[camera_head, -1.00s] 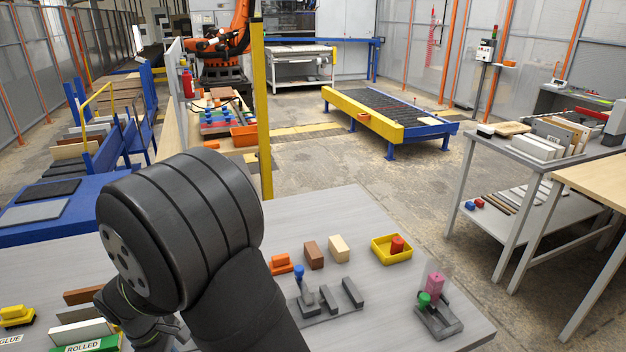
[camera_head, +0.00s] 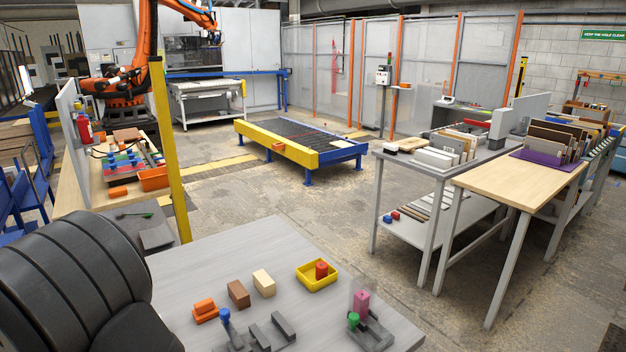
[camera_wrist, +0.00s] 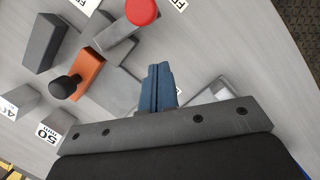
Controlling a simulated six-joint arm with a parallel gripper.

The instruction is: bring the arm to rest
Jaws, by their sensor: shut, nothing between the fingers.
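My gripper (camera_wrist: 160,84) shows in the wrist view with its two blue fingers pressed together and nothing between them. It is above a grey tabletop. In the head view my gripper is out of the picture, and only the dark rounded parts of my arm show at the lower left. The grey table (camera_head: 240,240) stands in front, with its right edge visible.
On the table are an orange block (camera_head: 205,310), a brown block (camera_head: 238,293), a cream block (camera_head: 264,283), a yellow tray (camera_head: 312,286) with a red piece, and grey fixtures. In the wrist view, an orange block (camera_wrist: 86,72) and a red-topped post (camera_wrist: 141,12) are near the fingers.

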